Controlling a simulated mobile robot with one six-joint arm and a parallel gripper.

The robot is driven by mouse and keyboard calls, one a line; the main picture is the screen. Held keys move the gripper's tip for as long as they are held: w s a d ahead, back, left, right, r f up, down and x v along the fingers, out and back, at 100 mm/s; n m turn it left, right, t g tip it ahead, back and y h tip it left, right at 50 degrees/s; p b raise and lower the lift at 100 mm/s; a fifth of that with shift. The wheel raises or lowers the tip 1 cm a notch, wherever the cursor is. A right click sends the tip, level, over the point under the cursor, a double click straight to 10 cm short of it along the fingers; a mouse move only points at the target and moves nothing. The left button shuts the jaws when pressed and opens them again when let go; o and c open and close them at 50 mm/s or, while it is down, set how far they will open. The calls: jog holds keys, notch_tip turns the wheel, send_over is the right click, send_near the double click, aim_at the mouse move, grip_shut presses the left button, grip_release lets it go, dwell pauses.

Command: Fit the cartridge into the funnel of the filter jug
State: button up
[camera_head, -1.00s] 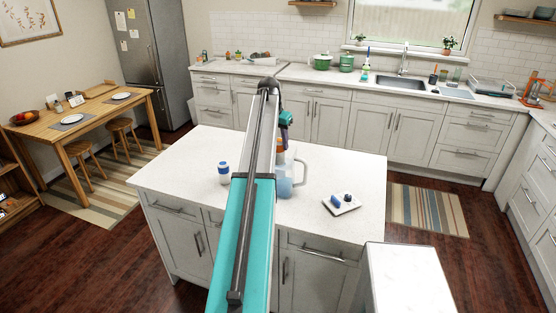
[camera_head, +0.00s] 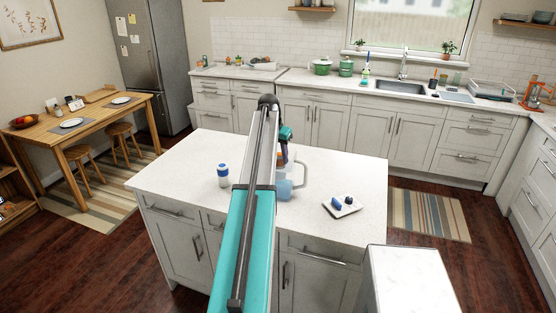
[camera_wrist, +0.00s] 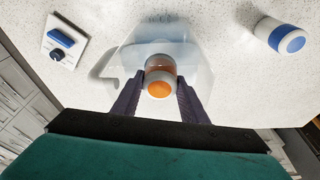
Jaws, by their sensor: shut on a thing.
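The cartridge (camera_wrist: 160,77), a short cylinder with an orange end and a grey band, sits between the two dark fingers of my gripper (camera_wrist: 159,88) in the wrist view. My gripper is shut on it. The filter jug (camera_wrist: 188,55), clear and pale blue, lies directly beyond the cartridge in that view, with its handle to the left. In the head view the jug (camera_head: 285,190) stands on the island, partly hidden by my arm, with my gripper above it. The funnel is mostly hidden by the cartridge, and I cannot tell whether they touch.
A blue-and-white bottle (camera_head: 223,175) stands on the island (camera_head: 180,170) left of my arm. A small white tray (camera_head: 352,211) with dark blue items lies right of the jug. The island top between them is clear. A white-topped block (camera_head: 415,280) stands at front right.

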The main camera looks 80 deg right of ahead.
dwell(0.3)
jog(key=o, duration=1.2)
jog(key=shift+f, duration=0.1)
jog(key=shift+r, duration=0.25)
jog(key=shift+b+v, duration=1.8)
jog(key=shift+v, duration=4.1)
jog(key=shift+a, duration=0.1)
